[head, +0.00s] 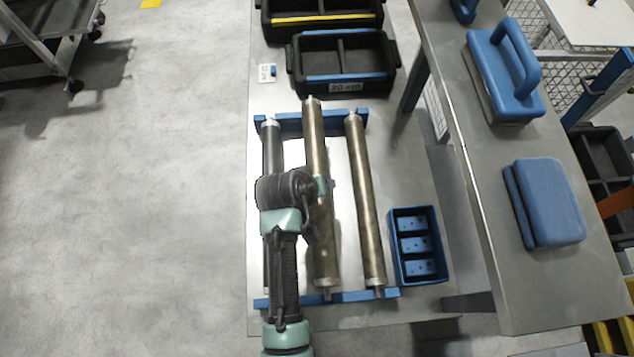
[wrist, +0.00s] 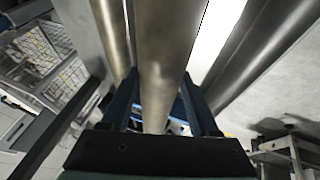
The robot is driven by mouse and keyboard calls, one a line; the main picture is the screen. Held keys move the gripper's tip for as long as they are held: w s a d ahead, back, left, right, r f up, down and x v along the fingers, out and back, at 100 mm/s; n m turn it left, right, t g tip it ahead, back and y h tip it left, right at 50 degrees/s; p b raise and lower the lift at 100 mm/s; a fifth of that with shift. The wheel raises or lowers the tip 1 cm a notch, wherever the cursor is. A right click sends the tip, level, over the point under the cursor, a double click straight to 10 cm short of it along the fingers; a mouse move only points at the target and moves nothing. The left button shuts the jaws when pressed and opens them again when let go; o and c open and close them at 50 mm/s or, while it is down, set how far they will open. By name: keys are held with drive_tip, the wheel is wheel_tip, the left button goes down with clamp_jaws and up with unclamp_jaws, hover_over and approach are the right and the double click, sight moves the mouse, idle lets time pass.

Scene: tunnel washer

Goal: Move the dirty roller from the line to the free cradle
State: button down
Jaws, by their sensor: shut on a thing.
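A brownish metal roller (head: 317,150) lies lengthwise between two others. My gripper (head: 321,188) is shut on it near its middle, and the arm covers part of that area. In the wrist view the held roller (wrist: 165,50) passes between my gripper's fingers (wrist: 162,105). It looks raised above the blue cradle bars (head: 345,122), but the exact gap cannot be told. A second brownish roller (head: 367,200) rests on the bars at the right. A darker grey roller (head: 272,145) lies at the left, largely hidden by my arm.
A blue box with several compartments (head: 393,240) stands right of the rollers. Black bins (head: 290,65) stand beyond them. A grey bench (head: 470,180) at the right carries a blue handled block (head: 505,65) and a blue pad (head: 550,200).

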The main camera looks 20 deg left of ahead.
drive_tip(key=shift+f+b, duration=2.7)
drive_tip(key=shift+b, duration=0.05)
drive_tip(key=shift+p, duration=0.4)
drive_tip(key=shift+f+b, duration=0.6)
drive_tip(key=shift+f, duration=0.25)
